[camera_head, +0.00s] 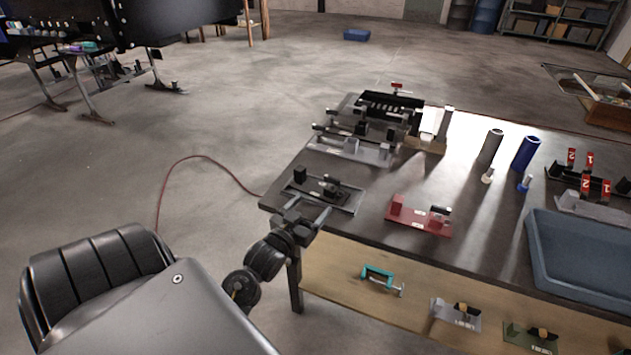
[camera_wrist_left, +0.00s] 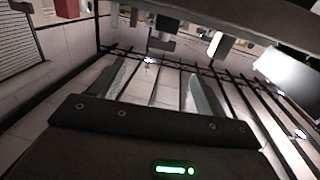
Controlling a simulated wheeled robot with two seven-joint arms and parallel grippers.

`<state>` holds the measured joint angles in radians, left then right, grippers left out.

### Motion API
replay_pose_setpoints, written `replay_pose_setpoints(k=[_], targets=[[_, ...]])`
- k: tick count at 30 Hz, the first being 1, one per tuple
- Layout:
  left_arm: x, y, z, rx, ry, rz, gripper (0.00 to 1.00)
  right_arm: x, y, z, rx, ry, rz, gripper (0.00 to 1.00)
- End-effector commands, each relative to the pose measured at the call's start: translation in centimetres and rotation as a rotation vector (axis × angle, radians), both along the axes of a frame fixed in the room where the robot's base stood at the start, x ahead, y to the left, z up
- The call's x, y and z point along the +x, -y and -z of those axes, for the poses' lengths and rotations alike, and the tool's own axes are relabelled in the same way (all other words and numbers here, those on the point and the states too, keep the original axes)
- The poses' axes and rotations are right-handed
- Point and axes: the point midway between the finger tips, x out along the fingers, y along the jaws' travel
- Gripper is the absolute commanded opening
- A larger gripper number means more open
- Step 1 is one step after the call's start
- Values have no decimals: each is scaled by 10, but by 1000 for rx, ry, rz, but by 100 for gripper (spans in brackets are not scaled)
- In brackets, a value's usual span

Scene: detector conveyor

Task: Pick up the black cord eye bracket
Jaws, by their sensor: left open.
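A dark flat base plate (camera_head: 346,205) lies on the near left corner of the dark table. It carries an upright black block (camera_head: 300,174) and a low black bracket-like part (camera_head: 330,187); the low part looks like the cord eye bracket, but its eye is too small to make out. My left gripper (camera_head: 311,206) is open at the plate's near edge, fingers pointing toward it. Its two fingers show apart and empty in the left wrist view (camera_wrist_left: 162,80), with no bracket between them. Whether they touch the plate I cannot tell. My right gripper is out of view.
A red fixture (camera_head: 405,210) stands right of the plate. Grey fixtures (camera_head: 350,148) stand behind it. A blue tray (camera_head: 585,255) and two upright cylinders (camera_head: 525,152) are further right. A lower wooden shelf (camera_head: 345,285) holds several small fixtures. Bare tabletop separates the plate and red fixture.

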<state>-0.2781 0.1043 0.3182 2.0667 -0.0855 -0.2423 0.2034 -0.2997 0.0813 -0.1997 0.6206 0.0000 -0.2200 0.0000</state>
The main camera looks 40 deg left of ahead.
Motion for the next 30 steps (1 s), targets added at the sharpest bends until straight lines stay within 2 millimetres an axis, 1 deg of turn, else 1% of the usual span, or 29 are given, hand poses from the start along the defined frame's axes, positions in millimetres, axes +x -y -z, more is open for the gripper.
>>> replay_pose_setpoints(k=[2, 4, 9, 12, 15, 20, 22, 27, 30], targets=[[2, -1, -1, -1, 2, 0, 75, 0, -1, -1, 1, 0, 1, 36], [9, -2, -1, -1, 1, 0, 75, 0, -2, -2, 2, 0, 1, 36], [36, -8, -1, -1, 0, 0, 75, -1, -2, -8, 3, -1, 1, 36], [48, -10, -1, 0, 0, 0, 75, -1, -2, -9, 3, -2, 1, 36], [54, -11, 0, 1, -1, 0, 75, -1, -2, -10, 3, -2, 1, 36], [57, -12, 0, 1, -2, 1, 75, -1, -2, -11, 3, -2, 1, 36], [63, -14, -2, 0, -1, 0, 75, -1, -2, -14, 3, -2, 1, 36], [87, -22, -4, -1, -2, -1, 75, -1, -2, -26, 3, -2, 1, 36], [99, -24, -1, -2, -1, -1, 75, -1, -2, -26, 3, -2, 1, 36]])
